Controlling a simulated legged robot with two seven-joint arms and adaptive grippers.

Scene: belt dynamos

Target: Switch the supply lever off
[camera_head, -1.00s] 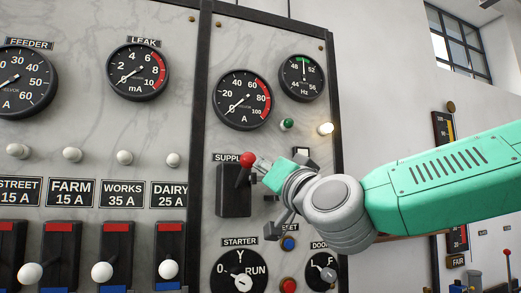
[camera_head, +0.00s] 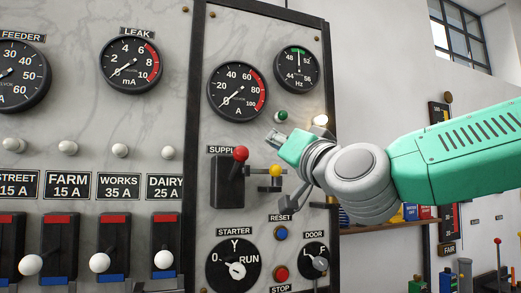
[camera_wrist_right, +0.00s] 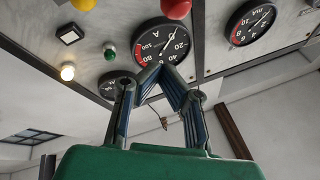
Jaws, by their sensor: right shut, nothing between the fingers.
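The supply lever has a red ball knob (camera_head: 241,153) in front of the upper part of a black box (camera_head: 228,187), under the partly hidden SUPPLY label (camera_head: 220,149). My right gripper (camera_head: 274,140) is shut and empty. In the head view it appears up and right of the red knob, with a visible gap in the picture. In the right wrist view, the shut fingertips (camera_wrist_right: 163,70) show below the red knob (camera_wrist_right: 176,8), which the top edge cuts. My left gripper is not in view.
A small yellow-knobbed lever (camera_head: 276,170) stands just right of the supply box, below my gripper. A green lamp (camera_head: 282,115) and a lit lamp (camera_head: 320,120) are above. The starter dial (camera_head: 233,265), blue reset button (camera_head: 281,233) and red stop button (camera_head: 281,273) are below.

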